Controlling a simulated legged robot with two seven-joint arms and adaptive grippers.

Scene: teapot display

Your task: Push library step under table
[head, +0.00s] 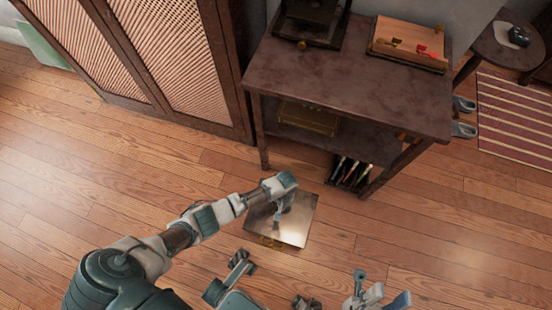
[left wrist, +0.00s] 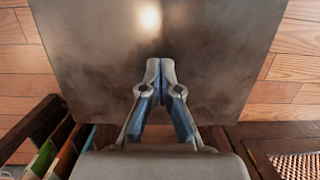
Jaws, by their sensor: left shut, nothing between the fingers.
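The library step (head: 296,228) has a square, shiny grey-brown top. It stands on the wood floor in front of the dark table (head: 345,85), apart from it in the head view. My left gripper (head: 279,217) is over the step's top. In the left wrist view my left gripper (left wrist: 160,64) is shut and empty, with the step's top (left wrist: 210,45) filling the view beyond it. I cannot tell whether the fingertips touch it. My right gripper (head: 372,290) is low at the bottom edge, partly cut off, away from the step; its opening is unclear.
A rack of colourful upright items (head: 350,172) stands under the table's right side. A brass-coloured box (head: 308,118) is on the lower shelf. A woven-door cabinet (head: 170,50) stands left of the table. A striped rug (head: 515,120) lies right. Floor left and right of the step is clear.

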